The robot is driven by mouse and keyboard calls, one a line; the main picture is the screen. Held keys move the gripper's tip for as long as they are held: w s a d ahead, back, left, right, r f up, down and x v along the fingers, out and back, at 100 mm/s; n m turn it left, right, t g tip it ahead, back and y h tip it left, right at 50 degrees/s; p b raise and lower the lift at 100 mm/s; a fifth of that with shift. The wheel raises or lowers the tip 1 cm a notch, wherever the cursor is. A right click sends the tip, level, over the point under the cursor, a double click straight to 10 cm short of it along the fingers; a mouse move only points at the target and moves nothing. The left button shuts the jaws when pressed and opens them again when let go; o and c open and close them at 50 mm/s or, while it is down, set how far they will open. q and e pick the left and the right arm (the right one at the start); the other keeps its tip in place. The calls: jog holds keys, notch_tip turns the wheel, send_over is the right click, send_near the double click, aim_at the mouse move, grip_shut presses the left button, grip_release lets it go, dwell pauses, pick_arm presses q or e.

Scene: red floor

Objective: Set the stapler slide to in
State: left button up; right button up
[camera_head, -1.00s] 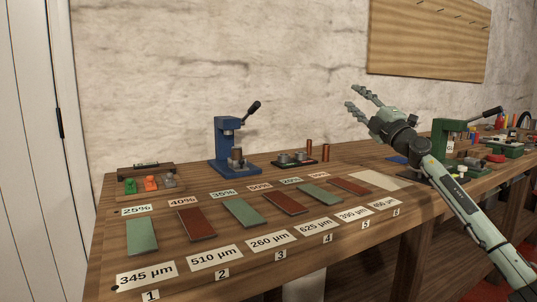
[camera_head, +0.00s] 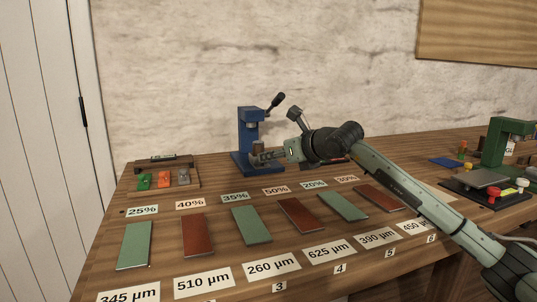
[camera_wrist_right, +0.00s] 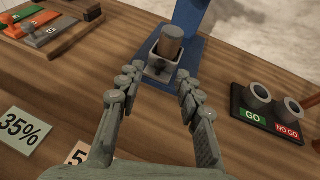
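A blue lever-topped press (camera_head: 246,128) stands at the back of the bench; its blue base (camera_wrist_right: 150,78) shows in the right wrist view. No label names it a stapler. A small metal holder (camera_wrist_right: 157,72) with a brown cylinder (camera_wrist_right: 171,47) sits on this base, in front of the column. My right gripper (camera_head: 274,156) reaches in from the right at the press. In the right wrist view its fingers (camera_wrist_right: 157,86) are apart and empty, with the holder just beyond and between the tips. Contact cannot be told. My left gripper is not in view.
A black GO/NO GO gauge block (camera_wrist_right: 268,113) stands right of the press. A tray of coloured clips (camera_head: 164,180) is at the left. Red and green plates with labels, such as a green plate (camera_head: 134,246), line the front. A green press (camera_head: 507,145) stands far right.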

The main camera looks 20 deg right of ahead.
jog(key=shift+x, duration=1.7)
jog(key=shift+c, duration=0.4)
grip_shut()
